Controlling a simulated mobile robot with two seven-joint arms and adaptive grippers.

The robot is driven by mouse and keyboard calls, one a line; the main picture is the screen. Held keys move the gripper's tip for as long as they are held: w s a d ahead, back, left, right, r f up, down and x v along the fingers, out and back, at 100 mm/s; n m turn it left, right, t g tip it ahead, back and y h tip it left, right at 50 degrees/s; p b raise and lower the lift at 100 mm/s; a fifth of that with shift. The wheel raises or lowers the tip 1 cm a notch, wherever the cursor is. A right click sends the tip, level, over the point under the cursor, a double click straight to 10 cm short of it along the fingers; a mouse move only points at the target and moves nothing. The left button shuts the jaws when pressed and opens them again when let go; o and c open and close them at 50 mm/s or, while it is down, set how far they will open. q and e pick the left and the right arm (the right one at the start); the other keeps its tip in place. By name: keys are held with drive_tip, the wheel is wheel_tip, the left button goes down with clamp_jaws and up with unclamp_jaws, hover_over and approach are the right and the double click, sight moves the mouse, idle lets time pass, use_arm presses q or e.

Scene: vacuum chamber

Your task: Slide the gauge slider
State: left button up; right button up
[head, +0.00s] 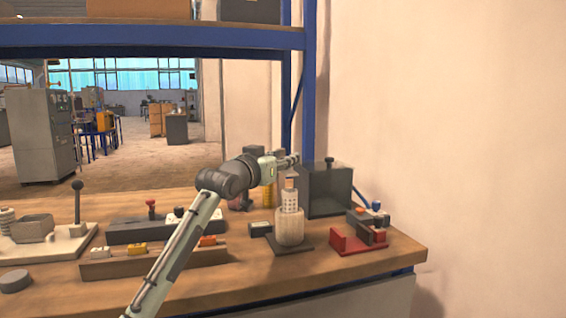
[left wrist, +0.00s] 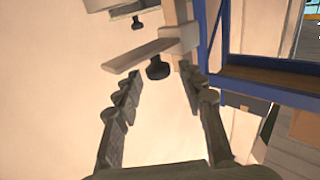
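My left gripper (head: 294,159) is above the back right of the wooden bench in the head view. In the left wrist view my left gripper (left wrist: 160,95) has its two dark fingers wide apart with nothing held between them. Beyond the fingertips there is a grey bar with a black knob (left wrist: 158,68) under it, joined to a pale upright post (left wrist: 178,20). I cannot tell for sure whether this is the gauge slider. The knob appears near the gap between the fingertips, apart from both. My right gripper is out of view.
A pale cylinder (head: 290,228) on a dark base stands below my left gripper. A dark box (head: 328,195) with a knob stands to its right. A red fixture (head: 358,240) is near the bench's right edge. A blue shelf frame (head: 309,80) rises behind.

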use_arm(q)
drive_tip(key=shift+f, duration=0.2)
drive_tip(key=shift+s, duration=0.1)
drive_tip(key=v, duration=1.1)
drive_tip(key=shift+s+a, duration=0.25)
drive_tip(key=shift+s, duration=0.05)
